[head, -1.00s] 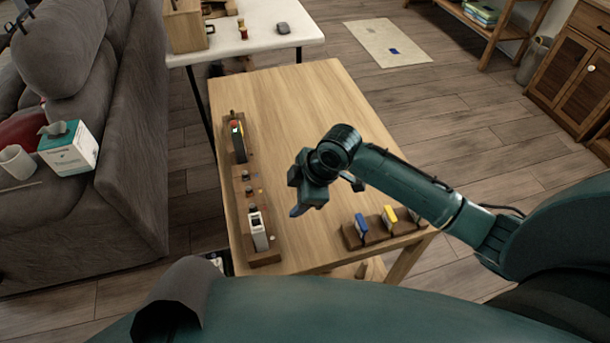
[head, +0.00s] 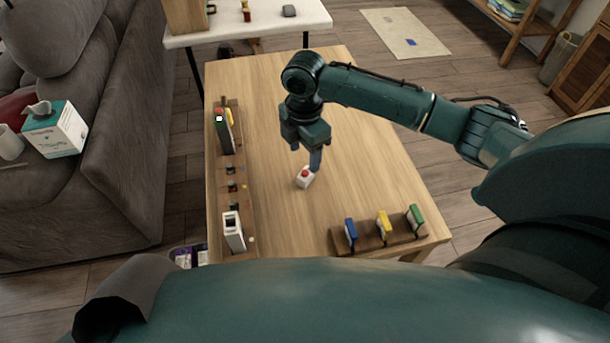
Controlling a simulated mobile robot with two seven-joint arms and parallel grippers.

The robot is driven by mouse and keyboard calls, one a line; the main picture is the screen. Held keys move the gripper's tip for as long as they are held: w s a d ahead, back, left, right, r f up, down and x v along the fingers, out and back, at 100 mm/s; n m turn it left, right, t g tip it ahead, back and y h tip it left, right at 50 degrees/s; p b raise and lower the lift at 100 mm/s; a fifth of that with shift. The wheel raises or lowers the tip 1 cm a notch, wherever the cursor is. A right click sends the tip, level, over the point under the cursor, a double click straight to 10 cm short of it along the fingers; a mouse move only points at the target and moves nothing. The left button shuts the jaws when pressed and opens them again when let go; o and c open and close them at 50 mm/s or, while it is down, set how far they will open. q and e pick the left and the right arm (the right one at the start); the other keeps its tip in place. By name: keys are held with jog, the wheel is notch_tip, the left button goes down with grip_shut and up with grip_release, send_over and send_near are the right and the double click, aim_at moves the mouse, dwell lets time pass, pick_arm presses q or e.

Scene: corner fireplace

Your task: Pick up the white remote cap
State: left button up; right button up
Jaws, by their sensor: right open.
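My left gripper is not in view.
A dark remote with a red and green top (head: 223,130) stands at the rack's far end, beside a yellow piece. A wooden holder (head: 370,243) with blue, yellow and green pieces is at the near right. A white table stands behind; a grey sofa is left.

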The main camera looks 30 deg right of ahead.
aim_at(305, 172)
notch_tip(305, 172, down, 8)
jog(key=shift+r+b, duration=0.15)
jog(key=shift+b, duration=0.2)
jog(key=c, duration=1.1)
jog(key=shift+c, duration=0.2)
